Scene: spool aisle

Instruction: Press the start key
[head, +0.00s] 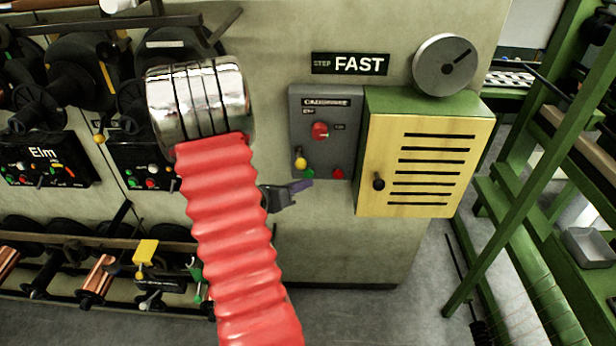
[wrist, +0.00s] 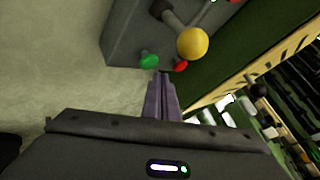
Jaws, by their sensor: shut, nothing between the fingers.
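A grey control box (head: 322,110) hangs on the wall, with a green button (head: 308,173) and a red button (head: 338,174) at its lower edge. No start label is readable; the green button also shows in the wrist view (wrist: 149,61), beside the red one (wrist: 181,66). My gripper (head: 308,184) has its purple fingers shut and empty, just below the green button in the head view. In the wrist view the fingertips (wrist: 163,74) lie between the two buttons, nearer the box's lower edge. I cannot tell whether they touch anything.
A yellow ball knob (wrist: 193,43) sticks out close above the buttons. A red knob (head: 320,131) sits higher on the box. A yellow slatted cabinet (head: 425,165) adjoins on the right. Spool racks (head: 75,85) fill the left; green framework (head: 530,170) stands right.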

